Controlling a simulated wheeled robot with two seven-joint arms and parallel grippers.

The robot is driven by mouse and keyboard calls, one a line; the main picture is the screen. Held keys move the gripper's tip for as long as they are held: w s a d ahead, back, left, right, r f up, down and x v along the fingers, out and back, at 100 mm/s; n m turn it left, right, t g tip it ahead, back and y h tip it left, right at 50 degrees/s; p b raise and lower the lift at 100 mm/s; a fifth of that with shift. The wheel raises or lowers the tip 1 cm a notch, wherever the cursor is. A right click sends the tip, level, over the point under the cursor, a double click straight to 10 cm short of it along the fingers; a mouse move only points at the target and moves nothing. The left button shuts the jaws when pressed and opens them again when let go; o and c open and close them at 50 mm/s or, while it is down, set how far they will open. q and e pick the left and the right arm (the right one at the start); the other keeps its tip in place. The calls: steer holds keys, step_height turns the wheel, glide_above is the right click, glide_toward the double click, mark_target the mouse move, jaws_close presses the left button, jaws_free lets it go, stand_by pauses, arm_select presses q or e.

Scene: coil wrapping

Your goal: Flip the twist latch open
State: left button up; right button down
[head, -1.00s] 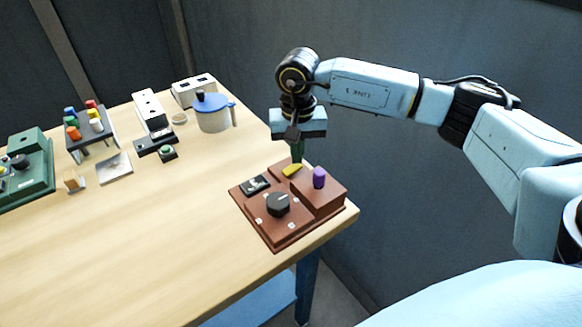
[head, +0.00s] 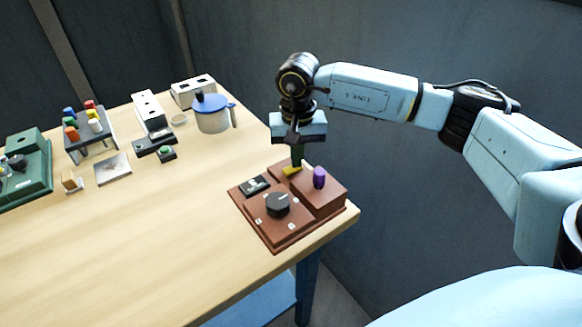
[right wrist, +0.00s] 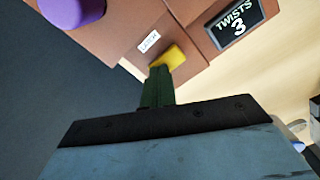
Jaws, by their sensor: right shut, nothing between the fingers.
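The twist latch is a yellow tab (head: 291,170) on top of the reddish-brown box (head: 262,222) at the table's right front corner. My right gripper (head: 297,163) points down at the latch, with its fingers shut and empty. In the right wrist view, the dark green fingertips (right wrist: 158,76) are right at the near end of the yellow latch (right wrist: 171,57), beside the "LATCH" label (right wrist: 149,41). I cannot tell whether they touch it. My left gripper is not in view.
The box also carries a purple knob (head: 319,177), a black dial (head: 278,204) and a small "TWISTS 3" display (right wrist: 235,22). A blue-lidded pot (head: 213,116), white blocks and a rack of coloured pegs (head: 85,130) stand farther back. The table's left front is clear.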

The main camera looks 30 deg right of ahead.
steer(key=shift+r+p, duration=1.1)
steer(key=shift+r, duration=0.65)
steer(key=shift+r+p, duration=0.75)
steer(key=shift+r, duration=0.9)
